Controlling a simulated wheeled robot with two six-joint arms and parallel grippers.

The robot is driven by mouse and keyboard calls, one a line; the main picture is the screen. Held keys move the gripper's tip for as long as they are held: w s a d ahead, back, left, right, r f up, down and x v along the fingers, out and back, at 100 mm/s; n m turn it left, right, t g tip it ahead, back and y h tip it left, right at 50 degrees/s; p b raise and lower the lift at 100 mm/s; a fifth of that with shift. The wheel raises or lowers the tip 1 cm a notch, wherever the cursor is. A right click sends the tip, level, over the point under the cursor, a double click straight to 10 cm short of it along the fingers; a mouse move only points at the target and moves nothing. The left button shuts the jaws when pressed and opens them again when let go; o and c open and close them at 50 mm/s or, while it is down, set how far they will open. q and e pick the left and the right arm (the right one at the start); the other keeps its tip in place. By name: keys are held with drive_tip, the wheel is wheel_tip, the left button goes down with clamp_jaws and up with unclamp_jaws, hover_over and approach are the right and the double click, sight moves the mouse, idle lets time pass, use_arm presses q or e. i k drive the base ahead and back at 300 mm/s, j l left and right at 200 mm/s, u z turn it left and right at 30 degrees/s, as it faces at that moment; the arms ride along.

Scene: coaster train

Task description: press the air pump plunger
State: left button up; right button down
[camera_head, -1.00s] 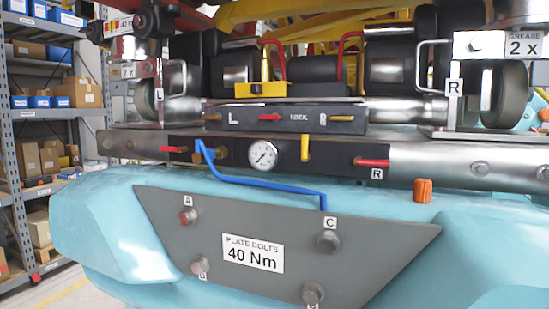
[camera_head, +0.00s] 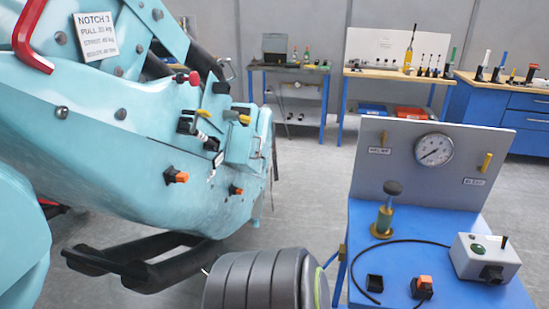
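The air pump (camera_head: 384,217) stands upright on the blue cart at the right. It has a green body on a brass-coloured base, and its plunger has a dark round knob (camera_head: 393,187) that is raised above the body. A round white pressure gauge (camera_head: 434,150) is on the grey panel behind it. A black hose (camera_head: 413,241) curves over the cart top near the pump. Neither of my grippers is in view.
The blue cart (camera_head: 462,225) also carries a grey box (camera_head: 484,257) and an orange-and-black connector (camera_head: 422,288). The teal coaster car (camera_head: 120,130) fills the left. Workbenches (camera_head: 400,76) stand at the back. Grey floor (camera_head: 310,190) lies clear between car and cart.

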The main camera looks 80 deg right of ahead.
sight(393, 188)
drive_tip(key=k+l+z, duration=0.1)
drive_tip(key=k+z, duration=0.3)
drive_tip(key=k+l+z, duration=0.2)
drive_tip(key=z, duration=0.2)
drive_tip(key=k+l+z, duration=0.25)
drive_tip(key=k+l, duration=1.15)
drive_tip(key=l, duration=0.1)
